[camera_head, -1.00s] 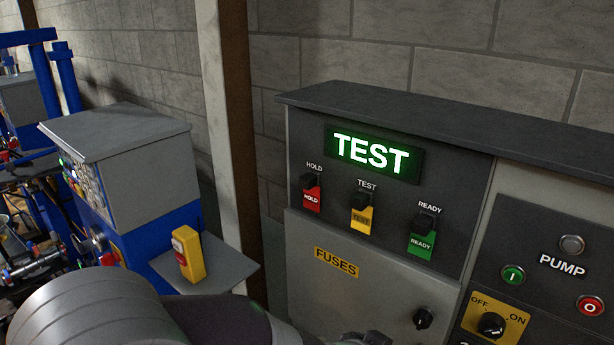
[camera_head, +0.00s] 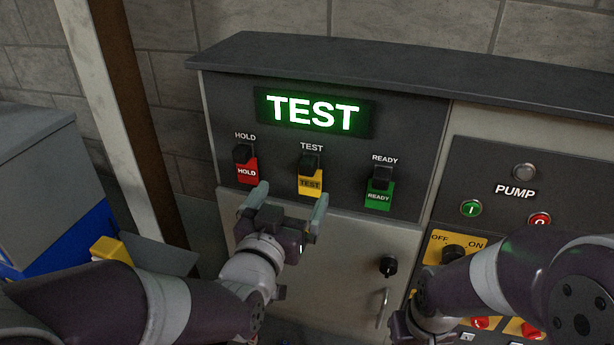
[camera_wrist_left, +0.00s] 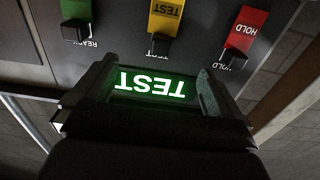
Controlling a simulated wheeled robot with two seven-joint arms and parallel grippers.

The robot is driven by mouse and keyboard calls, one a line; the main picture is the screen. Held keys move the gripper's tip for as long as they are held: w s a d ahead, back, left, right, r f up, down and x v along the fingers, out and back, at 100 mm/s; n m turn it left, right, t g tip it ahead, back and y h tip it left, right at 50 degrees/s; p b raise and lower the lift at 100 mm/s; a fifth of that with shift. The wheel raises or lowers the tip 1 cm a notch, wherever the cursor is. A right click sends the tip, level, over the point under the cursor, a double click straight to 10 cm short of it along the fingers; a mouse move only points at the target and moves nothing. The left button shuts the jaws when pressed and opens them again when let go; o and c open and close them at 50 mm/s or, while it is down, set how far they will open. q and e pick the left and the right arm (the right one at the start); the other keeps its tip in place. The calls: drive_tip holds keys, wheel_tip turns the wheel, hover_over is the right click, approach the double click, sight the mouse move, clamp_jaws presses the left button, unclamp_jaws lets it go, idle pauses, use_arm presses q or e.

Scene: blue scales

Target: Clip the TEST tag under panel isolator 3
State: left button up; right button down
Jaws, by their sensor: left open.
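The yellow TEST tag (camera_head: 311,184) hangs on the black holder below the TEST label, between the red HOLD tag (camera_head: 247,172) and the green READY tag (camera_head: 378,197). In the left wrist view, the picture is inverted and the yellow tag (camera_wrist_left: 166,18) is at the top middle. My left gripper (camera_head: 291,198) is open and empty, its fingers pointing up at the panel just below the tags. My right gripper (camera_head: 405,325) is at the bottom edge; its fingers are mostly hidden. Red isolator knobs on yellow plates (camera_head: 533,328) show at lower right, partly hidden by my right arm; I cannot read their numbers.
A green lit TEST display (camera_head: 313,113) is above the tags. The cabinet door below has a black knob (camera_head: 388,266) and a handle. The pump panel (camera_head: 514,190) is at right. A yellow box (camera_head: 108,247) sits on a shelf at left, beside a post.

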sight(305, 171)
use_arm(q)
drive_tip(key=p+x, duration=0.1)
drive_tip(key=x, duration=0.3)
drive_tip(key=shift+w+d, duration=0.1)
drive_tip(key=shift+w, duration=0.1)
drive_tip(key=b+x, duration=0.1)
drive_tip(key=x, duration=0.2)
drive_tip(key=shift+w+f, duration=0.1)
drive_tip(key=shift+f, duration=0.05)
drive_tip(key=shift+w, duration=0.5)
drive_tip(key=shift+d, duration=0.15)
drive_tip(key=shift+b, duration=0.4)
drive_tip(key=shift+b, duration=0.5)
